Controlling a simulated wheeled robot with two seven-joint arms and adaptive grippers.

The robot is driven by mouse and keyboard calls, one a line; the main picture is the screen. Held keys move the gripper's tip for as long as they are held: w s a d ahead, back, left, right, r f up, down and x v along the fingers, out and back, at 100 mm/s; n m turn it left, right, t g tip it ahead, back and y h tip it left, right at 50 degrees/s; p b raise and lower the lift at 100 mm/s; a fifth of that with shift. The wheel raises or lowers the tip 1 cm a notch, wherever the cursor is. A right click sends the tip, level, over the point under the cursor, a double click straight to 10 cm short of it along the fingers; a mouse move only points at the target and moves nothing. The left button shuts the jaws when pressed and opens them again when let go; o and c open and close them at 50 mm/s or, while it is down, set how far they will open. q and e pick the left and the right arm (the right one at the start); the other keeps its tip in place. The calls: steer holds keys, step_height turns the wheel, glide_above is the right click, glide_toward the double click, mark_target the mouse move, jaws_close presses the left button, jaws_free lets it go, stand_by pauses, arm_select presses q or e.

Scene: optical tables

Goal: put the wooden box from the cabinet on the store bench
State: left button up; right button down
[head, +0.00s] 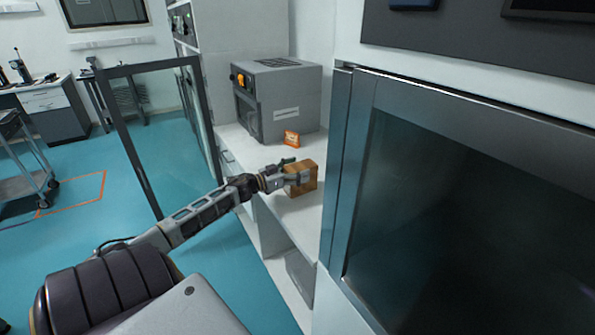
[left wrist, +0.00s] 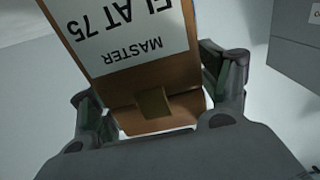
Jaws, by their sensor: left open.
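The wooden box (head: 304,181) stands on the white shelf surface of the cabinet (head: 245,148) in the head view. My left gripper (head: 292,174) reaches it from the left, and its open fingers sit around the near end of the box. In the left wrist view the box (left wrist: 160,75) lies between the two open fingers of the left gripper (left wrist: 157,88). It carries a white label with "MASTER" and "FLAT 75" and a small tab on its end. Whether the fingers touch it I cannot tell. My right gripper is not in view.
A grey instrument (head: 280,105) stands on the shelf behind the box, with a small orange item (head: 291,138) in front of it. A glass door (head: 150,140) stands open on the left. A large dark-glass cabinet (head: 460,200) closes off the right.

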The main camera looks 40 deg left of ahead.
arm_select(q)
steer(key=shift+s+a, duration=0.15)
steer(key=shift+s, duration=0.4)
steer(key=shift+s+a, duration=0.15)
steer(key=shift+s, duration=0.3)
steer(key=p+v, duration=0.1)
steer(key=v, duration=0.9)
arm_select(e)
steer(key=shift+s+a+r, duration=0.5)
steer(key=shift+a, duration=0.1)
arm_select(q)
steer(key=shift+r, duration=0.15)
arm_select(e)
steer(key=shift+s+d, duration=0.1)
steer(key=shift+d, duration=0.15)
